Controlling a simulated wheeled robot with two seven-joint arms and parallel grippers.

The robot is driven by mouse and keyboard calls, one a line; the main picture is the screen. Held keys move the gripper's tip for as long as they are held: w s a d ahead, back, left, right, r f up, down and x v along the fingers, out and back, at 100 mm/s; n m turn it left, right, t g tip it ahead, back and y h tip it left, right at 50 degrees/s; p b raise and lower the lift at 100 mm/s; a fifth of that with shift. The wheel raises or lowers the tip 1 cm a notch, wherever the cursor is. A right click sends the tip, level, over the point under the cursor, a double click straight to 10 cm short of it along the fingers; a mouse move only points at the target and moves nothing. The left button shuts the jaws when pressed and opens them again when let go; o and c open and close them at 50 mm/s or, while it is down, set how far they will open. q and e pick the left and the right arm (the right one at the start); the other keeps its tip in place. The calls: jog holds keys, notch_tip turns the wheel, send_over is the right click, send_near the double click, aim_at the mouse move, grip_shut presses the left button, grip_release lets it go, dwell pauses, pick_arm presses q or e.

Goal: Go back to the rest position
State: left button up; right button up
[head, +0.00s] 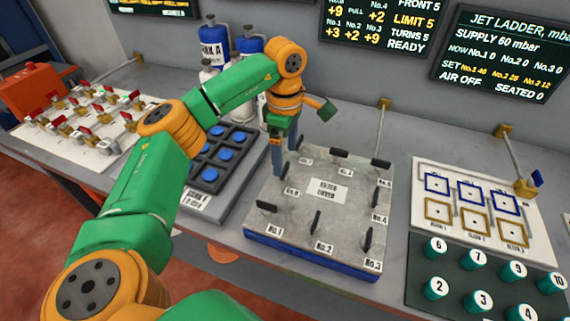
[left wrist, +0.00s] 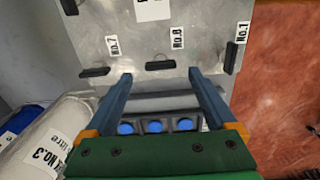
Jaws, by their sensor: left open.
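My left arm reaches in from the left in the head view. My left gripper (head: 286,162) points down at the left edge of the grey filter cover (head: 290,225), with its two blue fingers apart. In the left wrist view the open fingertips (left wrist: 160,76) stand either side of the black handle by the No.8 label (left wrist: 160,65). Nothing is visibly held, and I cannot tell how far the tips are above the cover. The cover (left wrist: 205,22) carries several black handles with numbered labels. My right gripper is not in view.
A dark tray with blue round pieces (head: 210,174) lies left of the cover. A valve board (head: 85,125) is at far left. Numbered teal caps (head: 482,299) and a board with square frames (head: 436,212) are at right.

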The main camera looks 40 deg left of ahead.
pick_arm(q)
notch_tip(320, 180, up, 3)
jog(key=shift+d+r, duration=0.1)
jog(key=shift+r, duration=0.05)
